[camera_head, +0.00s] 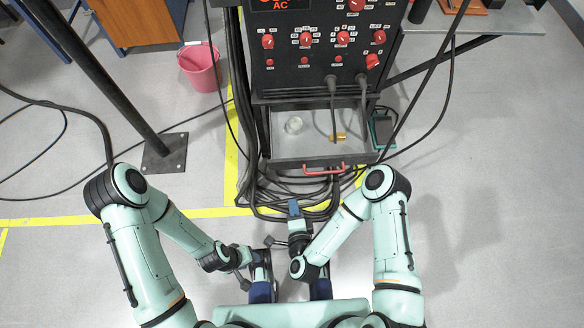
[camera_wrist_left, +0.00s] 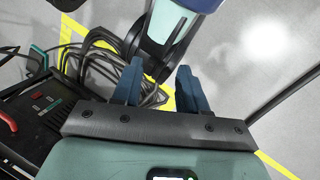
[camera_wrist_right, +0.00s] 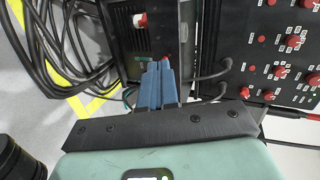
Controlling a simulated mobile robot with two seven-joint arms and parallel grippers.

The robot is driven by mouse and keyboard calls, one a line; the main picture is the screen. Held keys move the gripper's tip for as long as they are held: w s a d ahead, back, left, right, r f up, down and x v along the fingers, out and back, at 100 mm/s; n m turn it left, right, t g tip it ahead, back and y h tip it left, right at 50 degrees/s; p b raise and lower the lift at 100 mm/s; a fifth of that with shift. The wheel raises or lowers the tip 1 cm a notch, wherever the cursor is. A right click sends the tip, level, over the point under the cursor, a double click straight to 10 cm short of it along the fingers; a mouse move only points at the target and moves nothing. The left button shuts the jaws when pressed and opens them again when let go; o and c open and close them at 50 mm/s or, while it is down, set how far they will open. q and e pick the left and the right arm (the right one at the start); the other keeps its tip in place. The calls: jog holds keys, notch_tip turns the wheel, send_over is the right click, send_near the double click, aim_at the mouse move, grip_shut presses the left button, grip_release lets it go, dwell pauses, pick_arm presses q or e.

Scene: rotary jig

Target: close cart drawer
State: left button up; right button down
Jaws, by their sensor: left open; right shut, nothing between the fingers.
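The cart (camera_head: 325,60) stands ahead, a black cabinet with a control panel. Its drawer (camera_head: 300,150) is open below the panel, showing a grey inside. The red handle (camera_head: 323,170) is on the drawer's front edge. My right gripper (camera_head: 294,208) is shut and empty, in front of and a little left of the handle, apart from it. Its closed blue fingers show in the right wrist view (camera_wrist_right: 160,80). My left gripper is open and empty low near my body; its spread fingers show in the left wrist view (camera_wrist_left: 160,75), with my right arm beyond.
A clear round item (camera_head: 293,125) and a small brass-coloured piece (camera_head: 338,136) are in the drawer. Black cables (camera_head: 265,200) lie coiled below it. A pink bucket (camera_head: 200,68) and a black post base (camera_head: 165,153) stand left. The floor at right is mostly clear.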

jog(key=m+h, duration=0.1)
pick_arm(q)
jog(key=w+a+f+t+y+b, duration=0.25)
jog(key=w+a+f+b, duration=0.3)
jog(key=w+f, duration=0.35)
pick_arm(e)
send_near(291, 163)
jog(key=f, duration=0.2)
jog(key=shift+t, duration=0.4)
jog(key=w+b, duration=0.2)
jog(key=w, duration=0.4)
jog(key=shift+a+f, duration=0.1)
jog(key=shift+f, duration=0.05)
pick_arm(q)
jog(key=s, duration=0.1)
jog(key=s+f, duration=0.1)
jog(key=s+g+h, duration=0.1)
jog(key=shift+s+d+f+n, duration=0.1)
jog(key=shift+d+f+n, duration=0.1)
jog(key=shift+f+n, duration=0.15)
